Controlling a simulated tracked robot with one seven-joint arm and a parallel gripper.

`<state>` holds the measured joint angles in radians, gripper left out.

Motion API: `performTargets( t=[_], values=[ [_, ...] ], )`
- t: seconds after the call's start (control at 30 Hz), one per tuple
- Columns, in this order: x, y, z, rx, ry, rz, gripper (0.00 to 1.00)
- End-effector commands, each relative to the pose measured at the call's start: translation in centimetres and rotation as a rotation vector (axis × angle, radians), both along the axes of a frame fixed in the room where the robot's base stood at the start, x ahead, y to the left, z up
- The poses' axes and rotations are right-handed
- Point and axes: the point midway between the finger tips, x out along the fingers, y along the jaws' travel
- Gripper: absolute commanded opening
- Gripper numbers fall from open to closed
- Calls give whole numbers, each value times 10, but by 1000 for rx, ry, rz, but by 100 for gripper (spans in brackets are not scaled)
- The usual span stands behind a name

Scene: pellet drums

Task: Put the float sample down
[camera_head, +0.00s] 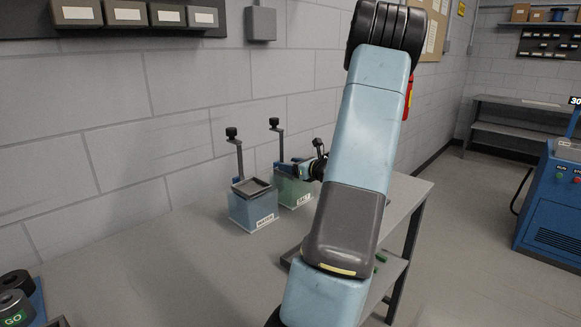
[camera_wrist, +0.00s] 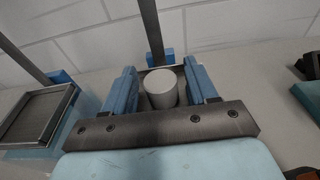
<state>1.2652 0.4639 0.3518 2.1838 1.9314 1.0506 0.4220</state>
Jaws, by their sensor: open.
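A pale grey cylinder, which looks like the float sample (camera_wrist: 161,90), stands upright between the blue fingers of my gripper (camera_wrist: 160,72) in the wrist view. The fingers are apart, one on each side of it, with a narrow gap showing. In the head view my gripper (camera_head: 290,168) is at the top of the green box (camera_head: 293,192) on the bench, and the sample cannot be made out there. The surface under the sample is mostly hidden by my gripper.
A blue box (camera_head: 252,208) with a square framed top and a dark-knobbed post stands left of the green one; its top (camera_wrist: 38,115) shows in the wrist view. A block wall (camera_head: 180,130) rises close behind.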

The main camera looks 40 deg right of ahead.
Motion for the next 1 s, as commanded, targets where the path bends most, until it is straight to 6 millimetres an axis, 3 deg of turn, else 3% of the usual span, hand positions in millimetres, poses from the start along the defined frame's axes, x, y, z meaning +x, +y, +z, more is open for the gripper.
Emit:
performTargets(
  t=[0.17, 0.5, 0.7, 1.0],
  values=[
    [-13, -1, 5, -3, 0, -1, 64],
    [-77, -7, 14, -3, 0, -3, 64],
    [-104, -8, 18, -2, -1, -1, 64],
    [-117, -8, 21, -3, -1, 5, 64]
  ],
)
